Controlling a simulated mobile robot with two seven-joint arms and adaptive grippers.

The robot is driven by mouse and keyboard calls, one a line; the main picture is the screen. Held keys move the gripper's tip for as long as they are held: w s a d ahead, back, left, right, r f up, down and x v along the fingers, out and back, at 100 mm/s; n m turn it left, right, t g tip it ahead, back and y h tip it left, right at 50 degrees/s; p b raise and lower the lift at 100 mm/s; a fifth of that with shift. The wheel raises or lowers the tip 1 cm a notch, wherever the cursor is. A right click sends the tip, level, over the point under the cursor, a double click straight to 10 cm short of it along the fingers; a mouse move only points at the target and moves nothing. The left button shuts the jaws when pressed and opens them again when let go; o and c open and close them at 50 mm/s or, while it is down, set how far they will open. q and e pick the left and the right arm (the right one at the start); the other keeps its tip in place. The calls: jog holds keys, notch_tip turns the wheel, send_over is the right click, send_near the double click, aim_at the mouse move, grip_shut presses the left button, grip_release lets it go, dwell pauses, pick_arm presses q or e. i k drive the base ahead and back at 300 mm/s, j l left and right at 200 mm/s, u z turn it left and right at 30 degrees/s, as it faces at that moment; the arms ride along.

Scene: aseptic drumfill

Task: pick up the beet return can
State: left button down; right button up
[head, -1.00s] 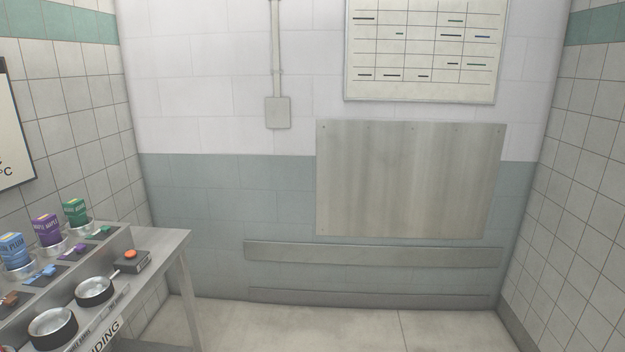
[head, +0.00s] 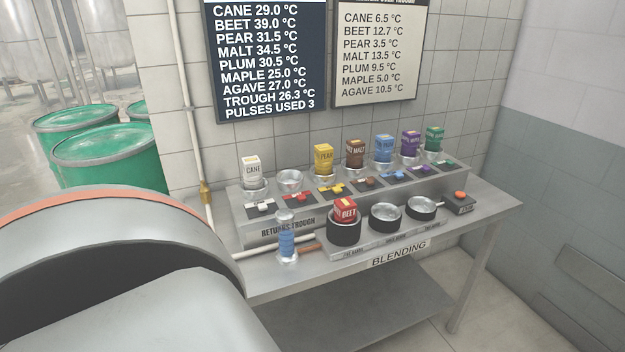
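The red beet return can (head: 345,209) sits in the leftmost of the dark round cups (head: 344,232) at the front of the blending table, its label facing out. Its lower part is hidden inside the cup. In the row behind, one clear holder (head: 290,181) between the cane can (head: 251,168) and the pear can (head: 323,160) is empty. Neither of my grippers is in view.
Malt (head: 355,154), plum (head: 384,149), maple (head: 410,146) and agave (head: 434,139) cans stand along the returns trough. A red-button box (head: 460,203) is at the right. Green drums (head: 105,155) stand behind left.

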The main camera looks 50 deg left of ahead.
aim_at(345, 208)
jog(key=u, duration=1.4)
